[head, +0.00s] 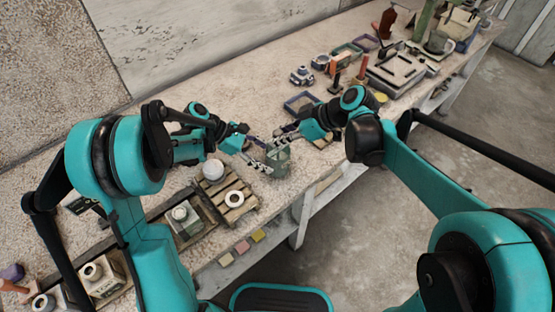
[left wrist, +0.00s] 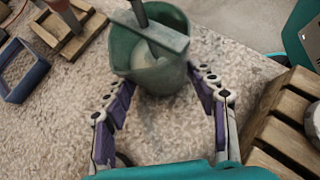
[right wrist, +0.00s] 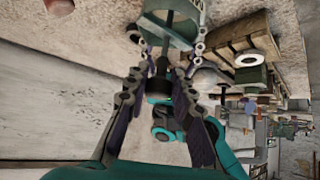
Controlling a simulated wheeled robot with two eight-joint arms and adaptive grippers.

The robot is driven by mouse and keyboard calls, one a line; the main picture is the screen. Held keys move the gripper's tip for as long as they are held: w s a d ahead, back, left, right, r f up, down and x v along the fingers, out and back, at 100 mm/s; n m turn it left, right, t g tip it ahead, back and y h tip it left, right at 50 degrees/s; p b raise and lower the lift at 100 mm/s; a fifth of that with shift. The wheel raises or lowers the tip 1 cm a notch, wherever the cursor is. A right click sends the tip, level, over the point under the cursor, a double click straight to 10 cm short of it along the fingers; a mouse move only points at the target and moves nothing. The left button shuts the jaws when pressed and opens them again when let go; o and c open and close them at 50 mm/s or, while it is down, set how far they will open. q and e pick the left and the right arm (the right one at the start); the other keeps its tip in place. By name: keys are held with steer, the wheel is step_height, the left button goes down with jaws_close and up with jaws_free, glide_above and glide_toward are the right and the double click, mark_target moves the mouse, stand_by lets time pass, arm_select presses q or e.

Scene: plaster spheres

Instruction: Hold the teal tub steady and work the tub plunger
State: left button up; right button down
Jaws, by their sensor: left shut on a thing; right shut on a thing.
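The teal tub (head: 279,163) stands upright near the front edge of the bench; in the left wrist view (left wrist: 149,72) it has a flat bar across its rim. My left gripper (head: 264,165) is shut on the tub, one finger on each side of its wall. The plunger (left wrist: 139,12) has a dark rod that passes down at the bar. Something pale and rounded shows inside the tub. In the right wrist view my right gripper (right wrist: 160,76) is shut on the plunger's dark handle, above the tub (right wrist: 168,28). The plunger's lower end is hidden.
A blue tray (head: 298,103) and another small pallet lie behind and right. The bench's front edge is close to the tub.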

steer(key=shift+f, duration=1.2)
steer(key=shift+r, duration=2.1)
steer(key=shift+f, duration=2.1)
steer(key=c, duration=1.2)
jaws_free()
